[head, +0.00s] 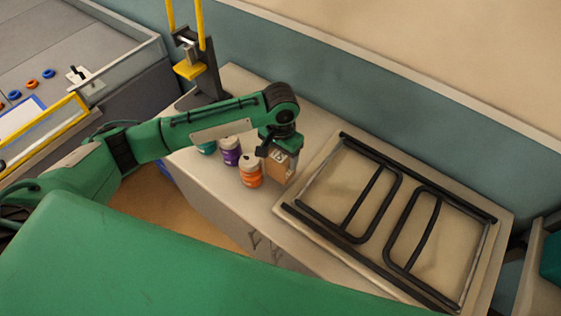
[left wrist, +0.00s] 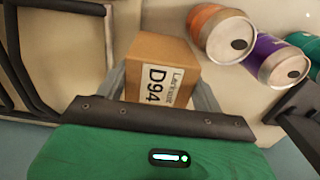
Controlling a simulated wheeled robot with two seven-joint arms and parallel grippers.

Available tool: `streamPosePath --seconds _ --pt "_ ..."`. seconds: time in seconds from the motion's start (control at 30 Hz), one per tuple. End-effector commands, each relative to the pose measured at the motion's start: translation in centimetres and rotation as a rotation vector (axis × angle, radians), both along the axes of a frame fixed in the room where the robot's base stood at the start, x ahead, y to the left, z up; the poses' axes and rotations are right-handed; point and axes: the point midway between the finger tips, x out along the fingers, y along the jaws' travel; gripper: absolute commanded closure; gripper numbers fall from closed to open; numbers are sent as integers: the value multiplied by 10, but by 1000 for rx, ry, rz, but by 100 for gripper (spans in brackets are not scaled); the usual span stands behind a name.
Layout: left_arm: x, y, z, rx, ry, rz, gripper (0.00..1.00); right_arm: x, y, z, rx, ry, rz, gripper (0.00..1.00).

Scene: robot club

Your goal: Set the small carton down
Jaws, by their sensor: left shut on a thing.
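The small carton (head: 281,164) is a brown cardboard box with a printed white label. My left gripper (head: 276,155) is shut on it above the counter, between the cans and the black rack. In the left wrist view the carton (left wrist: 161,72) sits between the two grey fingers of the left gripper (left wrist: 165,85), its label reading "D94". I cannot tell whether its underside touches the counter (head: 215,186). My right gripper is not in view.
An orange can (head: 250,173), a purple can (head: 230,151) and a teal can (head: 207,148) stand close to the carton's left. A tray (head: 333,236) with a black wire rack (head: 398,205) covers the counter's right. A yellow-topped stand (head: 190,70) is behind.

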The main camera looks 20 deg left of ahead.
Motion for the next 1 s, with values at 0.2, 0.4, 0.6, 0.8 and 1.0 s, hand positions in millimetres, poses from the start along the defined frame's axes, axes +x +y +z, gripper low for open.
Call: streamPosePath --seconds 0.2,0.4,0.6,0.8,1.0 --pt "-1 0 -26 1 4 0 60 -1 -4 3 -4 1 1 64" --pt "0 0 -42 0 -1 -1 60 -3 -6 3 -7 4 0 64" --pt "0 0 -42 0 0 -1 60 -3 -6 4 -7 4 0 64" --pt "0 0 -44 0 0 -1 10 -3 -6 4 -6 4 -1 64" --pt "0 0 -44 0 0 -1 10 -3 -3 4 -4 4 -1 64"
